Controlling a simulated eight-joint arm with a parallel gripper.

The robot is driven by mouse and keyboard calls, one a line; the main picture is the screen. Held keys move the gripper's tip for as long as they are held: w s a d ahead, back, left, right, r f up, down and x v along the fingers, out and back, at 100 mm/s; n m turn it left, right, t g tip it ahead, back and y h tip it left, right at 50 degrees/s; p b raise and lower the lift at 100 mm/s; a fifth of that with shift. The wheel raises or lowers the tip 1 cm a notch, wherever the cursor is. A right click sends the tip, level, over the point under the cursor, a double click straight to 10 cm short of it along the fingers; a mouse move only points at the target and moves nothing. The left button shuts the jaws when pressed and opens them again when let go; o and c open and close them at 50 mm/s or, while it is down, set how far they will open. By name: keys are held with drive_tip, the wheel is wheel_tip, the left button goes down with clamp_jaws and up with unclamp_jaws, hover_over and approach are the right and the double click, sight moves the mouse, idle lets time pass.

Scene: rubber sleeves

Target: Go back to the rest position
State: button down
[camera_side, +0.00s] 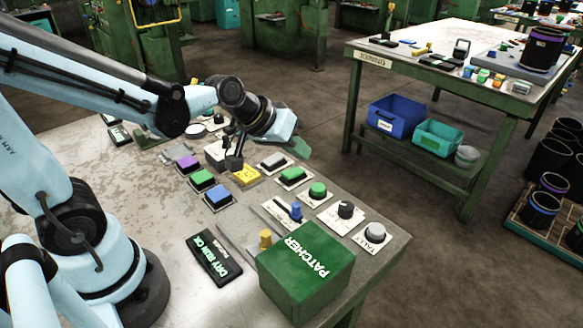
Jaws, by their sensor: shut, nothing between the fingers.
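My gripper (234,162) hangs over the worn metal table (130,195), among the rows of coloured buttons. Its dark fingers are shut with nothing between them. The fingertips are just above or beside a yellow button (246,175); I cannot tell whether they touch it. My pale blue arm reaches in from the left and hides part of the panel behind the wrist.
Blue (217,195), green (202,180) and purple (187,163) buttons lie left of the gripper. A green PATCHER box (305,270) and a black DRY RUN OK sign (214,257) stand in front. A second table (440,65) is at the back right.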

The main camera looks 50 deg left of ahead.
drive_tip(key=s+a+r+m+g+y, duration=0.1)
drive_tip(key=s+a+r+m+y, duration=0.1)
drive_tip(key=s, duration=0.7)
drive_tip(key=shift+s+m, duration=0.15)
drive_tip(key=shift+m, duration=0.55)
idle(1.3)
